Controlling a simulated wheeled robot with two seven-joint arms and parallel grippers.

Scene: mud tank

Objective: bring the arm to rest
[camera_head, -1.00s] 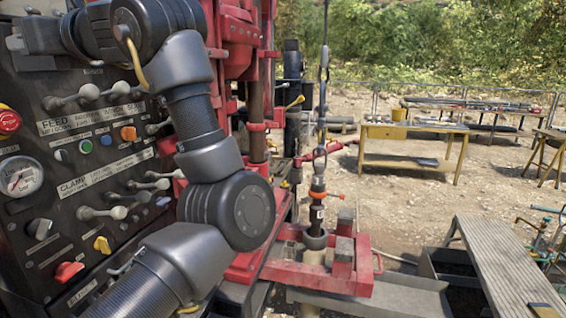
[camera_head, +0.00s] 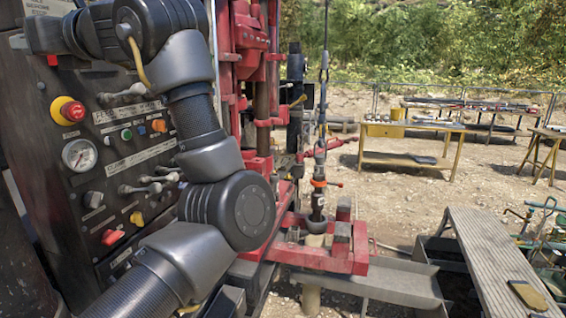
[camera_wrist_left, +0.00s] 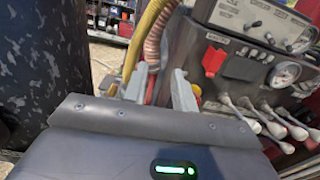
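My left arm (camera_head: 195,125) crosses the left of the head view, bent at the elbow, its forearm rising and then reaching left. It passes in front of the control panel (camera_head: 75,210). The left gripper end lies at the upper left edge of the head view, where its fingers are hard to make out. In the left wrist view the left gripper (camera_wrist_left: 159,88) has two grey fingers apart, with nothing held between them. Behind them are a yellow hose (camera_wrist_left: 143,40), a ribbed hose and a panel with levers (camera_wrist_left: 268,120). My right gripper is not in view.
The panel carries a red stop button (camera_head: 67,110), a gauge (camera_head: 80,153) and several levers close behind the arm. The red drill rig (camera_head: 262,90) stands right of it. A grey bench (camera_head: 480,250) is at right, a yellow table (camera_head: 410,160) farther back, with open gravel around it.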

